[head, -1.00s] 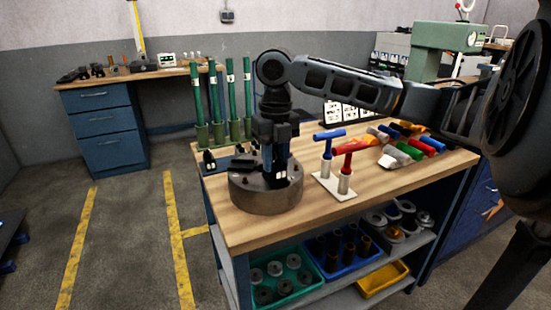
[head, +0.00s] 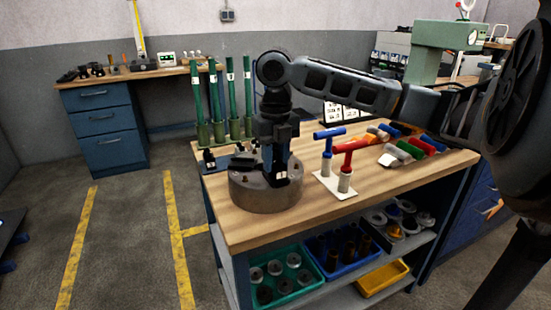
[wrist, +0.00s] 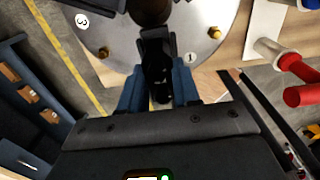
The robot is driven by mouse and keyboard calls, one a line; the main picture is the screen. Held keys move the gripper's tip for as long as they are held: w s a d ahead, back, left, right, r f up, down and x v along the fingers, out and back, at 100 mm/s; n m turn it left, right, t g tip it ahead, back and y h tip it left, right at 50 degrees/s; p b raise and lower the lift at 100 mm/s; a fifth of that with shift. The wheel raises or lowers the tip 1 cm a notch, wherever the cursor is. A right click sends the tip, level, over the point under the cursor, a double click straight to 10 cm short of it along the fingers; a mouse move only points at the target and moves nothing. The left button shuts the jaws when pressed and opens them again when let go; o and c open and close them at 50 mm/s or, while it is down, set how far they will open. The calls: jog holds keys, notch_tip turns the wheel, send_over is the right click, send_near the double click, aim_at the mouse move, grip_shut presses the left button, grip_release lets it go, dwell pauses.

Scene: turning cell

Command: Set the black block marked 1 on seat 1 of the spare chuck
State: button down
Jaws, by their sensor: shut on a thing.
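The spare chuck (head: 255,200), a round grey metal disc, lies on the wooden bench top in the head view. In the wrist view its face (wrist: 115,35) carries round labels 3 and 1, with label 1 (wrist: 190,57) just right of my gripper. My gripper (wrist: 158,90) points down over the chuck, its blue fingers shut on a black block (wrist: 157,65). In the head view my gripper (head: 277,170) is at the chuck's front right part. A white mark shows low by its fingers. I cannot tell whether the block touches the seat.
Red and blue T-handled keys (head: 345,165) stand on a white plate (head: 335,184) close to the chuck's right. Tall green-handled tools (head: 231,100) stand behind it. Small black blocks (head: 209,160) lie at the back left. Coloured cylinders (head: 405,150) lie further right. Bins fill the shelf below.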

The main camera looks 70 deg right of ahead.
jog(key=shift+f, duration=0.35)
dwell(0.3)
jog(key=c, duration=0.7)
grip_release()
jog(key=shift+c, duration=0.2)
jog(key=shift+r, duration=3.9)
